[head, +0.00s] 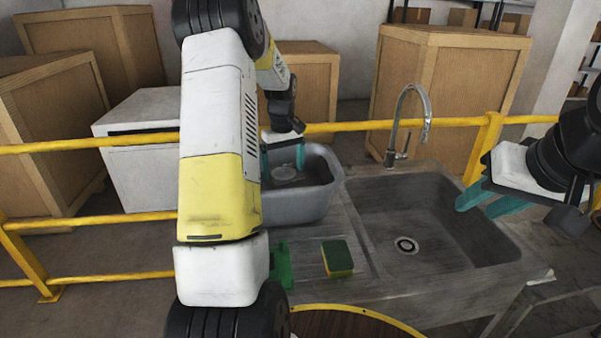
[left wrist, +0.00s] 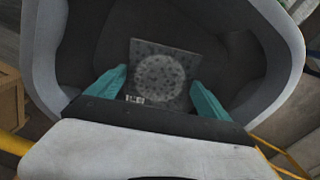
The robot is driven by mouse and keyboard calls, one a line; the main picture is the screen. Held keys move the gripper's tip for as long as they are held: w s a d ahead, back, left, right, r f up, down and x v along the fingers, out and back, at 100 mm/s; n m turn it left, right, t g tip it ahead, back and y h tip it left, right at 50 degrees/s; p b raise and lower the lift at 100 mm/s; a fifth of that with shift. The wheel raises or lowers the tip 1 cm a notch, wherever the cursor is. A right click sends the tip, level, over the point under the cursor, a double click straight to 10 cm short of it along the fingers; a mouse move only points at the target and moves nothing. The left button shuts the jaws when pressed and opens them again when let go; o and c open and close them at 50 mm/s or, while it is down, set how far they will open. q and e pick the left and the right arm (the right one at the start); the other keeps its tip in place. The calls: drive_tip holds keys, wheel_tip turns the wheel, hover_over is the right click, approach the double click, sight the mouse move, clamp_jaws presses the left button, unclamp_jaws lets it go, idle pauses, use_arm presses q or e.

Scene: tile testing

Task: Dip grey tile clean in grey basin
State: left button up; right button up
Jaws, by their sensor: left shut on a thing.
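The grey basin (head: 325,200) stands on the left part of the sink counter, partly hidden behind my left arm. My left gripper (head: 284,158) reaches down into it, shut on the grey tile (head: 285,173). In the left wrist view the tile (left wrist: 160,70) is a speckled square with a pale round patch and a small white label near the gripper. The teal fingers of my left gripper (left wrist: 160,92) flank its edges, inside the basin's dark hollow. I cannot tell whether the tile touches the bottom. My right gripper (head: 488,199) is open and empty above the sink's right side.
A metal sink (head: 430,210) with a tall faucet (head: 408,120) lies right of the basin. A green-and-yellow sponge (head: 338,258) and a green object (head: 281,264) are on the counter. A yellow rail (head: 350,126) runs behind. Wooden crates (head: 440,85) stand beyond.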

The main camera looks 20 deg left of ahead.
sight(284, 174)
use_arm(q)
drive_tip(key=shift+r, duration=4.1)
wheel_tip(284, 174, up, 4)
drive_tip(key=shift+d, duration=0.1)
